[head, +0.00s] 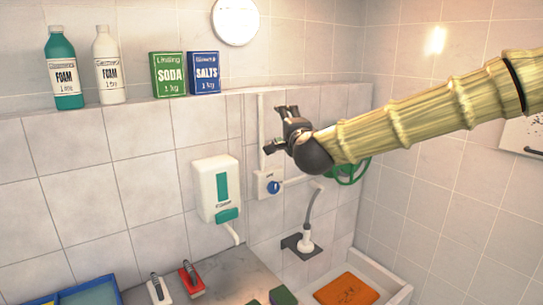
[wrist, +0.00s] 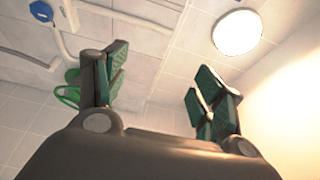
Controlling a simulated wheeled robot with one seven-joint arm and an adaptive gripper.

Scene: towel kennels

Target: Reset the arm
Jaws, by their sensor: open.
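My gripper (head: 279,127) is at the end of my raised, straw-coloured arm, in the upper middle of the head view. It is in front of the tiled wall, to the right of the soap dispenser and below the shelf. In the wrist view my gripper (wrist: 155,95) shows two dark fingers with green pads, spread wide apart. Nothing is between the fingers. It is open and empty. Behind the fingers the wrist view shows the tiled wall and the round lamp (wrist: 238,33).
A shelf holds a green foam bottle (head: 64,68), a white foam bottle (head: 107,65), a soda box (head: 168,75) and a salts box (head: 204,73). A dispenser (head: 216,190) and a green valve wheel (head: 347,171) are on the wall. Brushes (head: 191,279) and an orange towel (head: 346,290) lie below.

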